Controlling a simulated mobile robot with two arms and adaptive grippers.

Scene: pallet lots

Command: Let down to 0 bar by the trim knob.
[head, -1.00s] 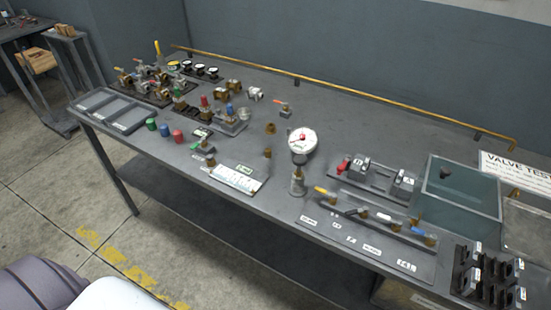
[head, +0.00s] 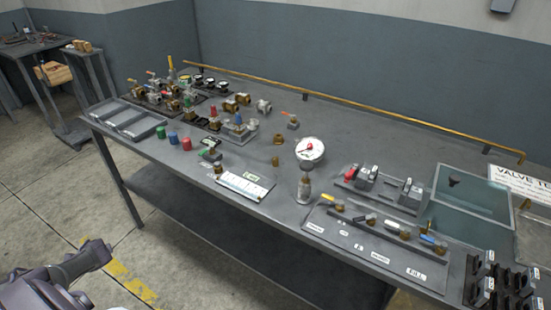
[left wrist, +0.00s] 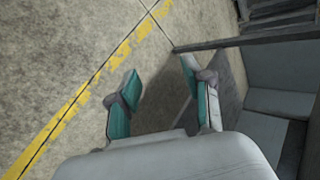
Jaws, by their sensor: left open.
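A round white pressure gauge (head: 309,150) with a red mark on its face stands upright on a metal and brass fitting (head: 304,188) near the front edge of the bench. Its reading is too small to tell. I cannot tell which part is the trim knob; a grey block with a red end (head: 350,173) sits right of the gauge. My left gripper (left wrist: 160,98) is open and empty in the left wrist view, above the concrete floor, its teal-padded fingers apart. It is clear of the bench-top things. My right gripper is not in view.
The grey bench (head: 245,150) holds valves and fittings at the back left, and green, blue and red caps (head: 172,138) near its front. A row of lever valves (head: 370,222), a clear bin (head: 470,195) and black racks (head: 498,285) fill the right. A brass pipe (head: 350,105) runs along the back.

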